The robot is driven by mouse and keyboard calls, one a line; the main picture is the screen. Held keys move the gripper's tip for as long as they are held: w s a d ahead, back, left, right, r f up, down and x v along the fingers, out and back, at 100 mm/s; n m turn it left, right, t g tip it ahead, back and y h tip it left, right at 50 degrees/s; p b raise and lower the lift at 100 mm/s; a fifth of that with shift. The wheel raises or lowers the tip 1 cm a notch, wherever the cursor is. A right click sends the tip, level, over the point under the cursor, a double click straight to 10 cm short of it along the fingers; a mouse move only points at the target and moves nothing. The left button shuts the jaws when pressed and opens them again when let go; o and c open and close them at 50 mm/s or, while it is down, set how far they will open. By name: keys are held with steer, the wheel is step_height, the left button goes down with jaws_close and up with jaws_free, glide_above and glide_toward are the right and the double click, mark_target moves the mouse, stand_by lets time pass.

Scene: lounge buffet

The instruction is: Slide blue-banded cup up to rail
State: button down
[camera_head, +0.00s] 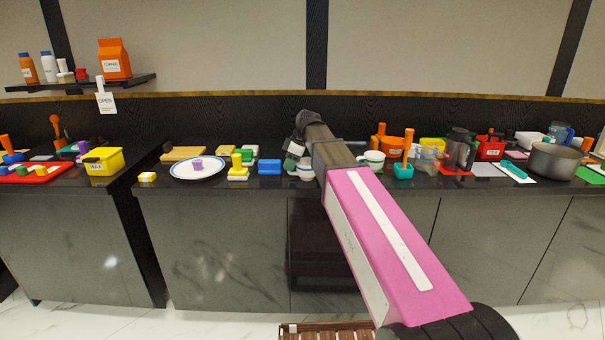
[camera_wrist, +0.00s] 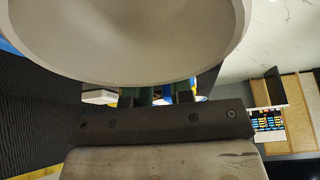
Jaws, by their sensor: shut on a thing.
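My gripper (camera_wrist: 158,93) is shut on a pale, round, wide-mouthed cup (camera_wrist: 140,40) that fills the top of the wrist view. The cup's inside faces the camera; no blue band shows on the part in view. In the head view my arm reaches to the counter and hides most of the gripper. A small white cup (camera_head: 305,169) shows just left of my arm, low on the counter; I cannot tell if it is the held one. A thin wooden strip (camera_head: 230,94) runs along the top of the black back panel; I cannot tell whether it is the rail.
Left of my arm are a blue block (camera_head: 269,167), a yellow stacked piece (camera_head: 238,172) and a plate (camera_head: 180,173). Right of it are a white bowl (camera_head: 374,157), a teal cup (camera_head: 403,171), a dark jug (camera_head: 459,151) and a pot (camera_head: 555,161). The right side is crowded.

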steer(key=shift+w+d, duration=0.15)
steer(key=shift+w, duration=1.55)
steer(key=shift+w+d, duration=0.1)
steer(key=shift+w, duration=1.6)
steer(key=c, duration=0.9)
jaws_free()
steer(key=shift+r, duration=4)
